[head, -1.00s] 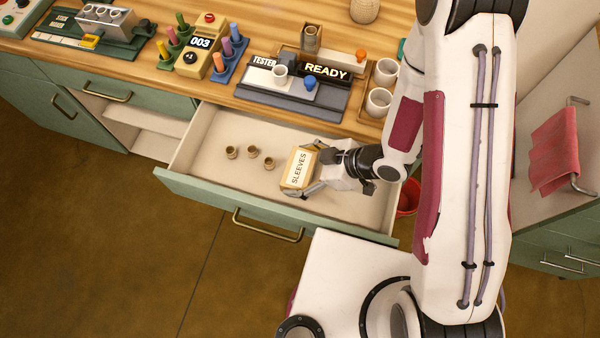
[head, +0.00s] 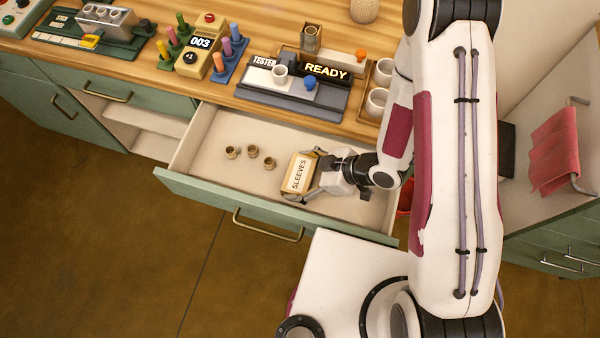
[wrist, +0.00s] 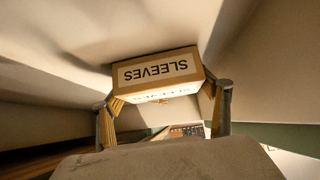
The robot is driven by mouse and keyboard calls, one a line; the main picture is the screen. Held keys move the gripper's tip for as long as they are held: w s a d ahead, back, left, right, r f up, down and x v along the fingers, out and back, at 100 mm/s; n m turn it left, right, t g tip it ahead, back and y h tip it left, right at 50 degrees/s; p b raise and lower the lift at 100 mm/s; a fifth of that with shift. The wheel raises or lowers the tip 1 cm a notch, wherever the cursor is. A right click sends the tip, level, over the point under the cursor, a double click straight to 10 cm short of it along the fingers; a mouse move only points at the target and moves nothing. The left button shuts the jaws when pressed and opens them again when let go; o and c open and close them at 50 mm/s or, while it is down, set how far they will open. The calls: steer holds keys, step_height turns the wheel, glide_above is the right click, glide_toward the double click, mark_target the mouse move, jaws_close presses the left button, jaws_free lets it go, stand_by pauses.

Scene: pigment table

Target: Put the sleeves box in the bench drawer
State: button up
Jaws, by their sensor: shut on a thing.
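The sleeves box (head: 299,174) is a tan box with a white label reading SLEEVES. It is within the open bench drawer (head: 215,133), right of its middle. My gripper (head: 317,176) is shut on the box from its right side. In the wrist view the sleeves box (wrist: 158,75) sits between the two fingers of my gripper (wrist: 165,100), its label upside down. I cannot tell whether the box's underside touches the drawer floor.
Several small brown rings (head: 251,152) lie in the drawer left of the box. The drawer's green front (head: 200,200) bounds the near side. The tester (head: 290,90) with a READY display stands on the bench behind. Drawer floor right of the box is partly hidden by my arm.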

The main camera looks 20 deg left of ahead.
steer(key=shift+f, duration=0.1)
steer(key=o, duration=1.3)
steer(key=shift+v, duration=3.85)
